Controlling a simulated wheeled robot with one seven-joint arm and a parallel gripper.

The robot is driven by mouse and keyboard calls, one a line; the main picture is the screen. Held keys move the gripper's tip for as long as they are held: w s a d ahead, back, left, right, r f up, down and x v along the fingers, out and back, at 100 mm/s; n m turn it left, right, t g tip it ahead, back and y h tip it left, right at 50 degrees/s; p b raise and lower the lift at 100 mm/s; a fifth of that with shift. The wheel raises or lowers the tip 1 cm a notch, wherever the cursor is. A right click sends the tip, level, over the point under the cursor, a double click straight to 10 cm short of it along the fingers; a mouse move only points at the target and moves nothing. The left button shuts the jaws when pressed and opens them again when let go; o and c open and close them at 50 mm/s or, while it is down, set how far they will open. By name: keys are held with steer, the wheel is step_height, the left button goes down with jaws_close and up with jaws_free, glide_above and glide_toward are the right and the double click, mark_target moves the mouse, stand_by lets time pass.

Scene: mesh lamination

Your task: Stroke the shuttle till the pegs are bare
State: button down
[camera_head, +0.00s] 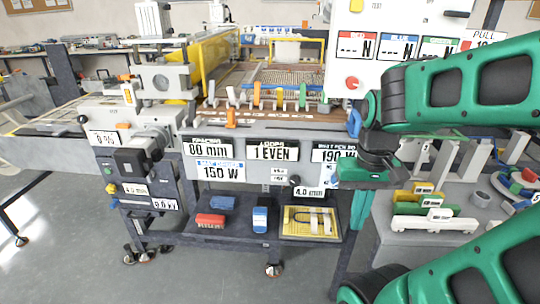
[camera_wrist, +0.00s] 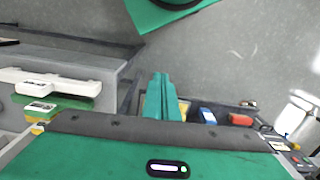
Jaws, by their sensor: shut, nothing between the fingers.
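My gripper (camera_head: 361,208) hangs beside the right end of the machine's front panel in the head view. Its green fingers point down and are together, with nothing between them; they also show in the wrist view (camera_wrist: 161,97). A row of coloured pegs (camera_head: 277,98), white, orange and green, stands along the machine's front top edge, left of my gripper and apart from it. Whether loops hang on the pegs is too small to tell. An orange piece (camera_head: 231,118) sits on the front rail below the pegs; I cannot tell whether it is the shuttle.
The front panel (camera_head: 230,150) carries number signs. A lower shelf holds red (camera_head: 209,219) and blue (camera_head: 260,219) blocks and a yellow tray (camera_head: 290,229). On the right, a grey bench (camera_head: 400,239) holds white, green and yellow blocks. Floor is clear in front.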

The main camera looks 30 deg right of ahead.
steer(key=c, duration=1.8)
jaws_free()
steer(key=shift+o, duration=0.4)
steer(key=shift+s+d+r, duration=0.1)
steer(key=shift+s+r, duration=0.1)
steer(key=shift+s, duration=0.05)
steer(key=t+h, duration=0.3)
steer(key=h, duration=0.2)
glide_toward(356, 112)
steer(key=x, duration=0.8)
steer(key=shift+c, duration=0.4)
jaws_close()
